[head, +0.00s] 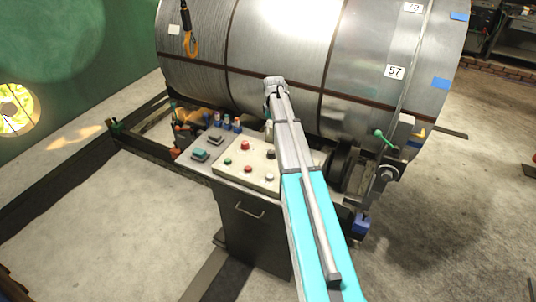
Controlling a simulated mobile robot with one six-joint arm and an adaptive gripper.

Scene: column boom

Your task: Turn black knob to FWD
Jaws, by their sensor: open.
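A cream control panel (215,160) sits on top of a dark cabinet (252,235) in the middle of the head view. A small dark knob (270,154) shows on the panel just left of my arm; it looks like the black knob. Its markings and its pointing direction are too small to read. My arm reaches up from the bottom and covers the right part of the panel. The far end of the arm shows as a grey joint in front of the big drum. My gripper's fingers cannot be made out; the arm hides what lies behind it.
A large metal drum (290,60) stands close behind.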

